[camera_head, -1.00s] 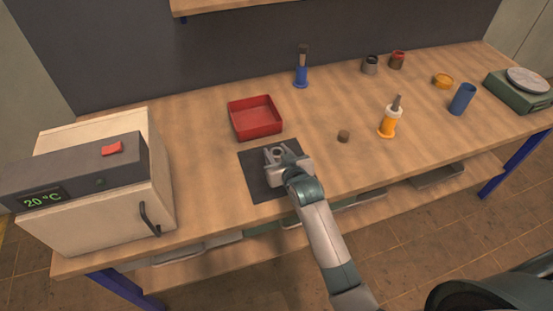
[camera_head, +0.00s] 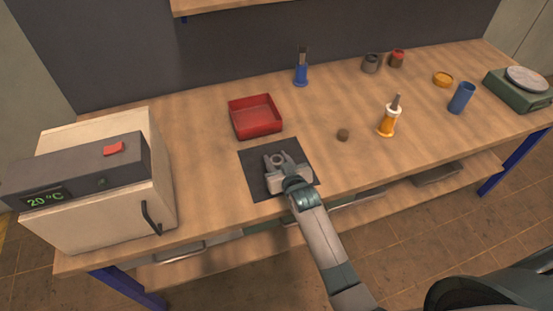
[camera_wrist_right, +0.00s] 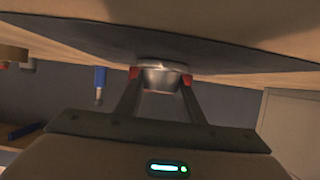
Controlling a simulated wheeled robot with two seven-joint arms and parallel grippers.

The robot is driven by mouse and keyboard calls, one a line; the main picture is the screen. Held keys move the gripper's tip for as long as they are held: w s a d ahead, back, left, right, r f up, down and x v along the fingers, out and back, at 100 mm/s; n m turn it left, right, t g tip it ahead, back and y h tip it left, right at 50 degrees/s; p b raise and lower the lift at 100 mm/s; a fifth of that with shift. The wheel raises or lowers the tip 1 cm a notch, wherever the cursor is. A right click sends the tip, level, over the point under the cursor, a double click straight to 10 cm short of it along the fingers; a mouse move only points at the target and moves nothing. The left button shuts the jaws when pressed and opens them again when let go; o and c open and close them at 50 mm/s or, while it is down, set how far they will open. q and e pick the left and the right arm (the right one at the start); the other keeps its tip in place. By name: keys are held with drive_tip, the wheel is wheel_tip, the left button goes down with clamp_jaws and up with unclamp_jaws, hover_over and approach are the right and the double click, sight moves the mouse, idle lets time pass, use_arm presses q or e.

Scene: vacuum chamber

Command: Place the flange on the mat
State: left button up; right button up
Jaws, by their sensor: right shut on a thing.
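The flange (camera_head: 278,160) is a small grey metal ring between the fingers of my right gripper (camera_head: 279,161). It also shows as a shiny metal piece in the right wrist view (camera_wrist_right: 161,75), with the red-tipped fingers of the right gripper (camera_wrist_right: 160,73) on either side of it. The right gripper is shut on the flange. The mat (camera_head: 257,183) is a dark square on the bench, and the flange is over its middle. In the wrist view the flange is right at the mat surface, but I cannot tell whether it touches. My left gripper is not in view.
A red tray (camera_head: 255,117) stands just behind the mat. A white oven (camera_head: 100,190) is at the left. The bench between the mat and the oven is clear.

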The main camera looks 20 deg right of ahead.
drive_tip(key=o, duration=1.1)
drive_tip(key=shift+f, duration=0.15)
drive_tip(key=shift+o, duration=0.2)
drive_tip(key=shift+r, duration=0.2)
drive_tip(key=b+v, duration=0.2)
drive_tip(key=v, duration=1)
